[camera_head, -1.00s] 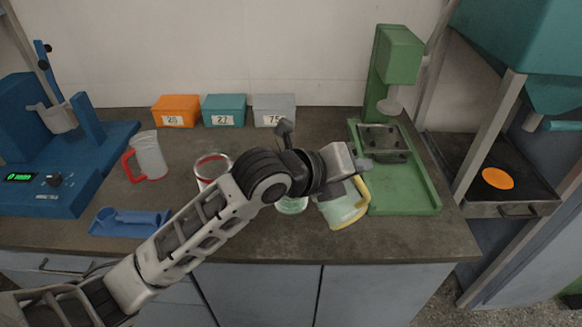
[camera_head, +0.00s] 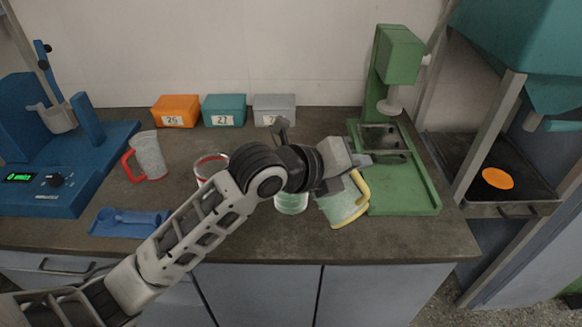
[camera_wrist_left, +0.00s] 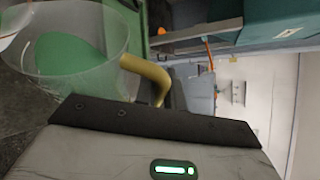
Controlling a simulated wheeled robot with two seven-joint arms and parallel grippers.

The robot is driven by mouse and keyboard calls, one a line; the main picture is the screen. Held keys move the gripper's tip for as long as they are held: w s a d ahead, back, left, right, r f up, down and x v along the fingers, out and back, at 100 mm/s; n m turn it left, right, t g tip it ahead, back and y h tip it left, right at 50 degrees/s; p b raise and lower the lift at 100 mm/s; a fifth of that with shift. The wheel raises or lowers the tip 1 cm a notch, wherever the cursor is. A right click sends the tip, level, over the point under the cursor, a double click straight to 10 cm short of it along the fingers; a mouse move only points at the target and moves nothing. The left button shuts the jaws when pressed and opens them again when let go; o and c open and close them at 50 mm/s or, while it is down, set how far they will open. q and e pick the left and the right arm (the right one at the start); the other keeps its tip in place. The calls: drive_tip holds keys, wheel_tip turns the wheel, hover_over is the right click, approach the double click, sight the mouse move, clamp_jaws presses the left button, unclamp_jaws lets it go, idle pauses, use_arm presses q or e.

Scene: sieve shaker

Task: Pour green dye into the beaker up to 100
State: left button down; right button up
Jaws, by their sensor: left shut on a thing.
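My left gripper (camera_head: 362,164) is shut on the yellow handle of a clear jug (camera_head: 343,205) that holds green dye. The jug is tilted, with its mouth toward the left. In the left wrist view the jug (camera_wrist_left: 110,75) shows its yellow handle and the green dye inside. A beaker (camera_head: 291,203) with green liquid in it stands on the bench just left of the jug, partly hidden behind my left arm. I cannot read its level or marks. The beaker's edge shows at the left of the wrist view (camera_wrist_left: 8,22). My right gripper is not in view.
A red-handled jug (camera_head: 149,156) and a red-rimmed container (camera_head: 208,166) stand to the left. A blue tray (camera_head: 128,222) lies at the front left. A green machine (camera_head: 425,190) stands close on the right. Three labelled boxes line the wall, among them a teal one (camera_head: 224,110).

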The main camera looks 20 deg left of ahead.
sight(358, 196)
use_arm(q)
drive_tip(key=shift+w+a+r+n, duration=0.1)
drive_tip(key=shift+a+r+n, duration=0.2)
drive_tip(key=shift+r, duration=0.1)
idle(1.2)
drive_tip(key=d+f+m, duration=0.1)
drive_tip(key=f, duration=0.1)
drive_tip(key=s+d+f+m+y, duration=0.1)
drive_tip(key=shift+s+d+f+m+t+y+p, duration=0.1)
drive_tip(key=shift+d+f+m+t+y+p, duration=0.1)
drive_tip(key=shift+f+m+t+y+p, duration=0.15)
drive_tip(key=shift+s+d+f+m+t+y+p, duration=0.35)
drive_tip(key=shift+s+d+f+m+y, duration=0.15)
drive_tip(key=shift+d+f+m, duration=0.6)
drive_tip(key=shift+s+d+f+m+t+y+p, duration=0.25)
drive_tip(key=shift+s+d+f+m+t+y, duration=0.25)
drive_tip(key=shift+d+f, duration=0.65)
drive_tip(key=shift+s+d+f+m+t+y+p, duration=0.3)
drive_tip(key=shift+d+f+m+y, duration=0.45)
drive_tip(key=shift+f, duration=0.75)
